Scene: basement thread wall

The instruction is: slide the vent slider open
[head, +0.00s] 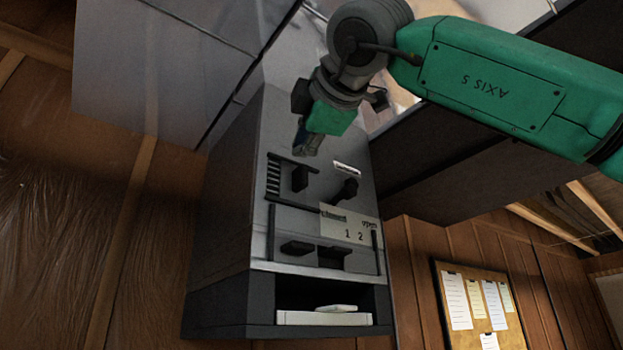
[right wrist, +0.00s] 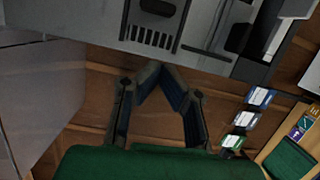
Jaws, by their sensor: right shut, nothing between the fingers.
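The vent is a row of dark slots (head: 273,177) in a black frame on the face of a grey panel unit. A black block-shaped knob (head: 300,178), seemingly the vent slider, stands beside the slots. In the right wrist view the slots (right wrist: 150,37) and the block (right wrist: 158,7) show at the top. My right gripper (head: 305,145) is in front of the panel, a little above the vent in the head view. In the right wrist view its fingertips (right wrist: 163,75) meet, with nothing between them. They look apart from the block. My left gripper is not in view.
Another black knob (head: 347,190) sits right of the block. A label plate (head: 350,225) and two lower black handles (head: 297,247) (head: 333,257) are below. An open shelf holds a pale flat object (head: 325,318). A notice board (head: 480,305) hangs on the wood wall.

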